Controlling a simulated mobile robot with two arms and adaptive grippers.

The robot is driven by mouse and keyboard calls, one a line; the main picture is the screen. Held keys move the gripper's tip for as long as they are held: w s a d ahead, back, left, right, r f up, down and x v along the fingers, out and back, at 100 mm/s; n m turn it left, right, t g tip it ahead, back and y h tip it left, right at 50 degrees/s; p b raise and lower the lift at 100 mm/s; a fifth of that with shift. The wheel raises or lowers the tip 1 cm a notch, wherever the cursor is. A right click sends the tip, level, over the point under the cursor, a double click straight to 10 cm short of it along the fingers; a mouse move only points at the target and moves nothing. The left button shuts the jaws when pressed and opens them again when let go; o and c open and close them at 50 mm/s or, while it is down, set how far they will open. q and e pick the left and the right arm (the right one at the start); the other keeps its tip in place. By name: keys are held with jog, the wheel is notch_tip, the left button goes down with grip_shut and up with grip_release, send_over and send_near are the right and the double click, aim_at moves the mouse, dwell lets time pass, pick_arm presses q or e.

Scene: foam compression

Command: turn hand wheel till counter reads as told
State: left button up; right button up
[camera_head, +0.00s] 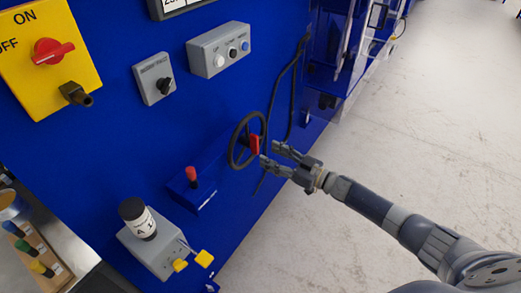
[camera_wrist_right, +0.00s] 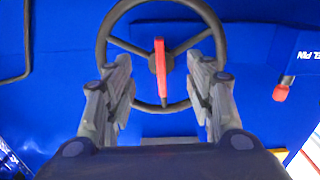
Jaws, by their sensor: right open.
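The black hand wheel (camera_head: 233,150) with its red handle (camera_head: 254,145) stands out from the blue panel in the head view. My right gripper (camera_head: 269,155) is open and empty, just to the right of the wheel and close to the red handle. In the right wrist view the wheel (camera_wrist_right: 101,42) fills the top middle, and the red handle (camera_wrist_right: 161,70) shows beyond and between the open fingers of my right gripper (camera_wrist_right: 163,75). I cannot tell whether a finger touches the wheel. A counter cannot be made out; a display (camera_head: 172,5) is cut off at the top edge. My left gripper is not in view.
The blue panel (camera_head: 110,130) carries a yellow switch box (camera_head: 75,72), a grey selector (camera_head: 154,80), a button box (camera_head: 219,52) and a red-knobbed lever (camera_head: 191,174). Open floor (camera_head: 430,130) lies to the right.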

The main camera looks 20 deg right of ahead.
jog(key=v, duration=0.5)
dwell(0.3)
jog(key=s+d+f+m+h, duration=0.2)
jog(key=f+h, duration=0.1)
jog(key=f, duration=0.6)
jog(key=s+d+f+m+h, duration=0.1)
jog(key=s+f+h, duration=0.15)
jog(key=f, duration=0.55)
jog(key=s+d+f+m+g+h, duration=0.15)
jog(key=s+f+g+h, duration=0.25)
jog(key=s+f, duration=0.95)
jog(key=s+a+f+g, duration=0.2)
jog(key=s+f, duration=0.3)
jog(key=s, duration=0.6)
jog(key=s+a+f+g+h, duration=0.1)
jog(key=s+a+f+g, duration=0.2)
jog(key=s+f, duration=0.3)
jog(key=s+a+f+m+g, duration=0.1)
jog(key=s+a+f+g, duration=0.2)
jog(key=s, duration=1.3)
notch_tip(320, 180, down, 3)
jog(key=shift+a+f+g, duration=0.1)
jog(key=shift+a+g, duration=0.15)
jog(key=shift+g, duration=0.35)
jog(key=shift+w+h, duration=0.1)
jog(key=shift+h, duration=0.15)
